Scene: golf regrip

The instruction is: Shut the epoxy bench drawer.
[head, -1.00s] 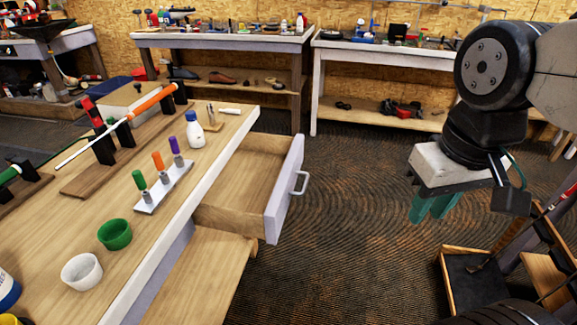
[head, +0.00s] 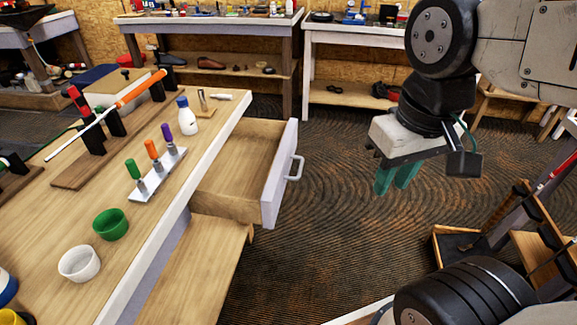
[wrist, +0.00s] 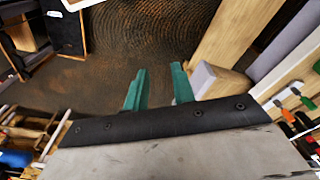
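The epoxy bench drawer (head: 232,185) stands pulled out from the right side of the wooden bench (head: 80,215). It looks empty. Its pale lavender front (head: 279,172) carries a light handle (head: 296,168) facing my arm. My gripper (head: 391,184) hangs to the right of the handle, apart from it, with its green fingers pointing down. In the wrist view the two fingers (wrist: 160,85) are spread with nothing between them. A pale block beside the right finger (wrist: 214,80) looks like part of the drawer front, but I cannot tell for sure.
The bench holds a green cup (head: 111,225), a white cup (head: 80,263), a white bottle (head: 186,116) and a club with an orange grip (head: 140,88). A wooden shelf (head: 195,275) juts below the drawer. A rack (head: 525,235) stands at right. Floor between drawer and gripper is clear.

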